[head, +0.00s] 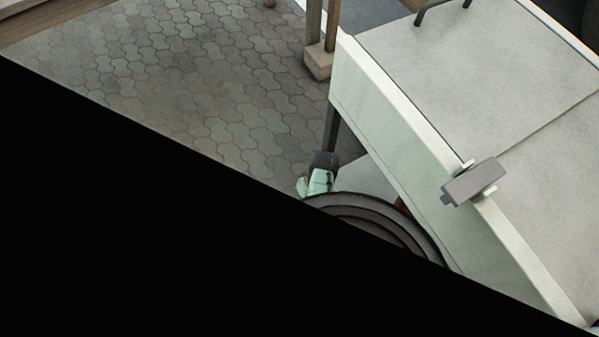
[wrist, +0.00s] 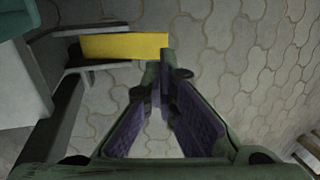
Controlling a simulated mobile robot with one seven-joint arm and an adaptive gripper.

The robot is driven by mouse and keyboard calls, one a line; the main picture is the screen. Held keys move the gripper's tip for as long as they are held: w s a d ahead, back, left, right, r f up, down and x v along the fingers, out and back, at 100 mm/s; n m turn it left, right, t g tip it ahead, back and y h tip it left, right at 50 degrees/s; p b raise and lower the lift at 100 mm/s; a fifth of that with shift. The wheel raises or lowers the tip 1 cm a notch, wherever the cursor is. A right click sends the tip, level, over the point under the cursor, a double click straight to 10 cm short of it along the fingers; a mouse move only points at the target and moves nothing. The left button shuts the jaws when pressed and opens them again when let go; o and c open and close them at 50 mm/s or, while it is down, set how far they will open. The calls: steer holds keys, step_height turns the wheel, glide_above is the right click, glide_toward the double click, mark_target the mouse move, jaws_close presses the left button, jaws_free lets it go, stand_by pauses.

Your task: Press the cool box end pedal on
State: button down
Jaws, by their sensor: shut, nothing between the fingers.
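The cool box (head: 455,75) is a large pale chest with a flat grey lid, at the right of the head view. The pedal (wrist: 120,46) is a yellow bar in a grey bracket at the upper left of the wrist view, low over the paving. My gripper (wrist: 163,78) shows in the wrist view with its purple-padded fingers together at the tips and nothing between them. The tips are at the right end of the yellow bar; I cannot tell whether they touch it. The pedal is not clearly visible in the head view.
Grey interlocking paving (head: 190,80) lies open left of the box. A wooden post on a block foot (head: 319,63) stands by the box's far corner. A grey latch (head: 475,182) sits on the box's rim. Black covers the head view's lower left.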

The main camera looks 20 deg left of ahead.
steer(key=x, duration=0.7)
steer(key=shift+f, duration=0.2)
steer(key=shift+f+b, duration=0.1)
steer(key=shift+b, duration=0.3)
